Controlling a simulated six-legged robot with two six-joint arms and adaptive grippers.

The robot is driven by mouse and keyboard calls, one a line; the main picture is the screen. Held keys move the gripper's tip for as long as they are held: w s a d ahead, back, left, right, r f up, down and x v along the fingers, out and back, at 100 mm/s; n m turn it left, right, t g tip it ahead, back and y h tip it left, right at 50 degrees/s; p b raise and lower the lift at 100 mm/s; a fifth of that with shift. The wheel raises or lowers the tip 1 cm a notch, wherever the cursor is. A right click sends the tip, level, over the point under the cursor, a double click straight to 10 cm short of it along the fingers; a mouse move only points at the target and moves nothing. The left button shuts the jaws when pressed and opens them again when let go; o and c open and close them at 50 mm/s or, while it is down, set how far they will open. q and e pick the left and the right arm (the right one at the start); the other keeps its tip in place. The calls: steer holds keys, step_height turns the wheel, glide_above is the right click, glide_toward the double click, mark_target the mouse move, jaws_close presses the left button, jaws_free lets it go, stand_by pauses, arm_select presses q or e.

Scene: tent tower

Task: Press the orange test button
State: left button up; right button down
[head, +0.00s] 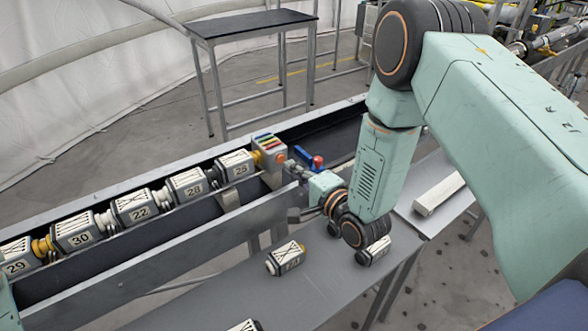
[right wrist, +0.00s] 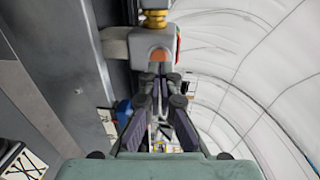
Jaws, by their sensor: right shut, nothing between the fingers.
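The orange test button (head: 281,158) is on the end of a grey box (head: 266,147) with coloured stripes on top, at the right end of a row of numbered modules. My left gripper is out of view.
Numbered modules (head: 131,206) line up in a long metal trough (head: 160,260). A red knob (head: 317,161) and blue lever (head: 303,154) stand just beyond my right gripper. Loose modules (head: 286,258) lie on the grey bench (head: 330,290). A black-topped table (head: 250,24) stands behind.

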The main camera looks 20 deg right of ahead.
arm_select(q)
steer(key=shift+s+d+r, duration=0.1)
arm_select(e)
steer(key=f+v, duration=0.1)
steer(key=v, duration=0.8)
steer(key=shift+s+d+r, duration=0.2)
steer(key=shift+s+r, duration=0.2)
steer(key=shift+s, duration=0.05)
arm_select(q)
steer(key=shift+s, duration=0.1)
arm_select(e)
steer(key=shift+s+a+r, duration=0.1)
steer(key=shift+s, duration=0.15)
steer(key=shift+w, duration=0.2)
steer(key=shift+s, duration=0.1)
